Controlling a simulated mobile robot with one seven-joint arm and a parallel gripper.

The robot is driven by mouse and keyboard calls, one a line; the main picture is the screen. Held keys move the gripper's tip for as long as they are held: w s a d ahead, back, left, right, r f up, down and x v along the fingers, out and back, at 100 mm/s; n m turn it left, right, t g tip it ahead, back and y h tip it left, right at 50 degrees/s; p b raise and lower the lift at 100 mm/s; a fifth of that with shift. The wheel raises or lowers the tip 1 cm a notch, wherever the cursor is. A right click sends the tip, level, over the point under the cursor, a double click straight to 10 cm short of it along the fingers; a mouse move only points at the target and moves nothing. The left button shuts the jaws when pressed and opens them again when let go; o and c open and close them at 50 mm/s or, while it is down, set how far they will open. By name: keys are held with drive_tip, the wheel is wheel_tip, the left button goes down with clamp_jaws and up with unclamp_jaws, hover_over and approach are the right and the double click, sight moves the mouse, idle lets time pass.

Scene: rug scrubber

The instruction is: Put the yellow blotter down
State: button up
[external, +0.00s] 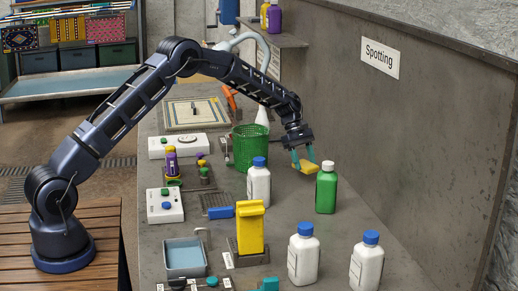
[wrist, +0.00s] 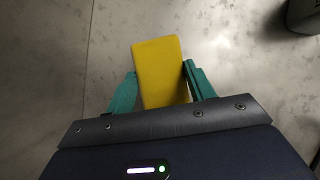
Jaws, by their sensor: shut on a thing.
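The yellow blotter (wrist: 160,72) is a flat yellow block held between the teal fingers of my gripper (wrist: 158,88) in the wrist view. In the external view the blotter (external: 305,167) is in my gripper (external: 304,160) above the grey counter, just left of the green bottle. The gripper is shut on it. In the wrist view bare grey surface lies beyond the blotter. I cannot tell exactly how far above the counter it is.
A green bottle (external: 326,190) with a white cap stands close to the right of my gripper. White bottles with blue caps (external: 258,183) (external: 303,256) (external: 367,264) stand nearby. A green basket (external: 249,146) and a yellow upright object (external: 250,228) stand to the left. The counter (external: 345,222) is bare around the green bottle.

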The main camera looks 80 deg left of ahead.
sight(303, 180)
drive_tip(key=shift+f, duration=2.1)
drive_tip(key=shift+f, duration=0.15)
drive_tip(key=o, duration=0.9)
drive_tip(key=shift+o, duration=0.2)
